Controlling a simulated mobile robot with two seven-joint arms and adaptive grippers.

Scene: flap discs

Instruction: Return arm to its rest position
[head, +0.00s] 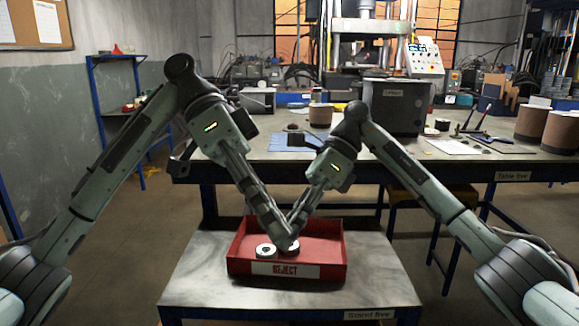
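A red box (287,269) labelled REJECT sits on the low stand in front of me. Two pale flap discs with dark centres lie in its left part, one at the left (265,251) and one beside it (292,247), partly covered by an arm end. My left arm slopes down from its raised elbow, and its gripper end (281,236) is over the box by the discs. My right arm also slopes down towards the same spot, its end (296,217) seen close to or behind the left one. Fingertips cannot be made out, so I cannot tell any grasp.
The stand (385,283) has free room right of the box. Behind it a long worktable (455,171) carries a dark bin (396,108), brown cylindrical containers (533,124) and hand tools. The two arms cross closely in the picture. A blue shelf (93,95) stands left.

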